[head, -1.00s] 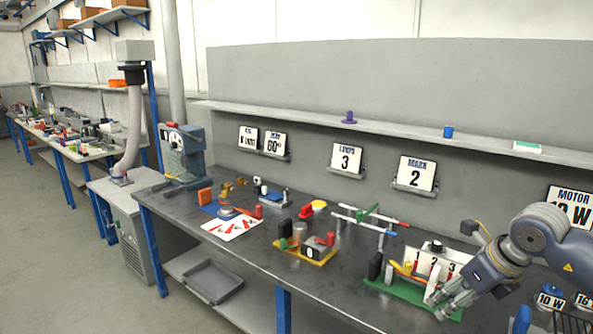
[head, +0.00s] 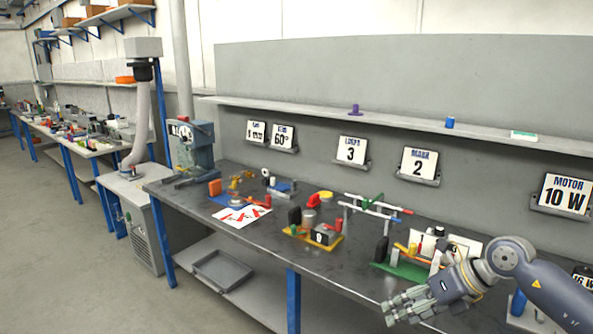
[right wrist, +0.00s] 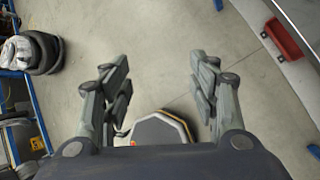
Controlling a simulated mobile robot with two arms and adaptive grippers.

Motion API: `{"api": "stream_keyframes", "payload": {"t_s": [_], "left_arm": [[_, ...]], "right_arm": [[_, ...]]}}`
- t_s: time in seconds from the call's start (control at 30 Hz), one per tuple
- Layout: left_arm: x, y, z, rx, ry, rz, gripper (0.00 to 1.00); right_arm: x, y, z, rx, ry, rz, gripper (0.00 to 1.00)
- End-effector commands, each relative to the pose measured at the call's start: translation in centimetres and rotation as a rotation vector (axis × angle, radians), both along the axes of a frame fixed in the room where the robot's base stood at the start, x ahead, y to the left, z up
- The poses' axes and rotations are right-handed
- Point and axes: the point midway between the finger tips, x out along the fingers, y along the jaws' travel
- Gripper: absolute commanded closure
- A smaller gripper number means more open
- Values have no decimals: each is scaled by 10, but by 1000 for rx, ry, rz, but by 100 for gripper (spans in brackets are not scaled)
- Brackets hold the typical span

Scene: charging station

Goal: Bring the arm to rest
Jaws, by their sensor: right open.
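My right gripper (head: 400,310) is in the lower right of the head view, just in front of the workbench's front edge. Its arm comes in from the right edge. In the right wrist view the two fingers of my right gripper (right wrist: 160,88) are spread wide apart with nothing between them, above the bare floor. My left gripper is not in view.
The dark workbench (head: 262,247) carries a green fixture (head: 405,270) beside my right arm, and a yellow-based fixture (head: 312,237) further left. A grey shelf (head: 400,120) and number signs are behind. Open floor (head: 60,215) lies left. A red bin (right wrist: 288,40) shows in the wrist view.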

Motion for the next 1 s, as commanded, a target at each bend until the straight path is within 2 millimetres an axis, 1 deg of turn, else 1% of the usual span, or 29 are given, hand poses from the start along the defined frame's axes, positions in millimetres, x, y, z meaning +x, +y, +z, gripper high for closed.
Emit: {"api": "stream_keyframes", "payload": {"t_s": [0.03,0.1,0.17,0.23,0.27,0.3,0.37,0.4,0.47,0.5,0.57,0.6,0.67,0.7,0.77,0.8,0.87,0.9,0.97,1.0], "left_arm": [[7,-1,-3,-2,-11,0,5],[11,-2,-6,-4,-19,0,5],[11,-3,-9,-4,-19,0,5],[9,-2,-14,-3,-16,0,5],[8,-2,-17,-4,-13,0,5],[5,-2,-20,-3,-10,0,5],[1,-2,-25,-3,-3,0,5],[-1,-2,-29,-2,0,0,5],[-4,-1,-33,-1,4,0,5],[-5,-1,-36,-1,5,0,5],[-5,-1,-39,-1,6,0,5],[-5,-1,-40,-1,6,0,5],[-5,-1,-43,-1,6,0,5],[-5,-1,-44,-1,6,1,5],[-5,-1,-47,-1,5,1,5],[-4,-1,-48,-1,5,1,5],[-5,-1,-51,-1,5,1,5],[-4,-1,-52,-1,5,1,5],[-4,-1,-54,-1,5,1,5],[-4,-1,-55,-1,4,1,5]], "right_arm": [[2,13,-13,76,25,-12,45],[7,31,-25,191,55,-41,45],[12,45,-38,305,87,-80,45],[20,61,-56,460,134,-152,45],[25,66,-66,536,159,-195,45],[32,72,-82,642,196,-268,45],[43,73,-111,800,254,-404,45],[49,70,-135,898,294,-510,45],[55,59,-177,1030,356,-690,45],[56,49,-206,1097,392,-807,45],[51,35,-248,1170,439,-969,45],[46,25,-276,1206,467,-1073,45],[32,12,-318,1245,508,-1222,45],[20,4,-345,1261,534,-1317,45],[0,-8,-385,1277,569,-1457,45],[-15,-14,-410,1282,593,-1547,45],[-42,-22,-447,1280,626,-1679,45],[-60,-27,-471,1274,646,-1764,45],[-92,-33,-504,1258,676,-1892,45],[-114,-36,-526,1242,697,-1975,45]]}}
